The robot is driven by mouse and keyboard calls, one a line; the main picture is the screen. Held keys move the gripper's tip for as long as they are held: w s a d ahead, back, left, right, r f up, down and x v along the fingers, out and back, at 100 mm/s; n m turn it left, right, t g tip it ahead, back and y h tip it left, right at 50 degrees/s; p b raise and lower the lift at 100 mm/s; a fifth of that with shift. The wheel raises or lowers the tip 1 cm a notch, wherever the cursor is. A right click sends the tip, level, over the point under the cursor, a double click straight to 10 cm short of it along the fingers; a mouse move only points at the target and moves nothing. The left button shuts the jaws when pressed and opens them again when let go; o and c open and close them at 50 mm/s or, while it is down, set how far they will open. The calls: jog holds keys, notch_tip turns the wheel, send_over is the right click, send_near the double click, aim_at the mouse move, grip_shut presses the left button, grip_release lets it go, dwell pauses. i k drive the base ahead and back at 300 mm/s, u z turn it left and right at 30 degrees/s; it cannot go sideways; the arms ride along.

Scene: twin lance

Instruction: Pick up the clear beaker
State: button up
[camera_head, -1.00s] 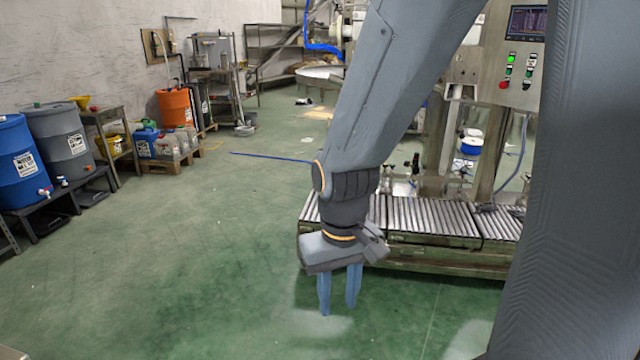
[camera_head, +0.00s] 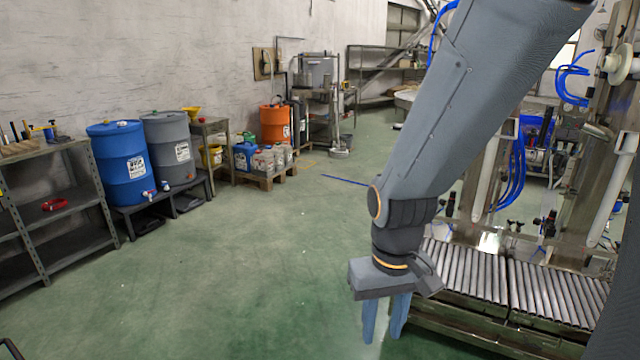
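I cannot make out a clear beaker in this view. My gripper (camera_head: 383,338) hangs from my arm at the right of centre, fingers pointing down.
A grey metal shelf (camera_head: 75,205) stands at the left edge. Blue (camera_head: 118,165) and grey (camera_head: 168,140) drums stand along the wall, with an orange drum (camera_head: 274,123) farther back. A roller conveyor (camera_head: 470,275) fills the lower right. The green floor (camera_head: 240,260) between is clear.

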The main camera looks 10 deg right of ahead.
aim_at(496, 239)
jog(key=i, duration=4.6)
jog(key=z, duration=1.65)
jog(key=i, duration=4.25)
jog(key=z, duration=2.4)
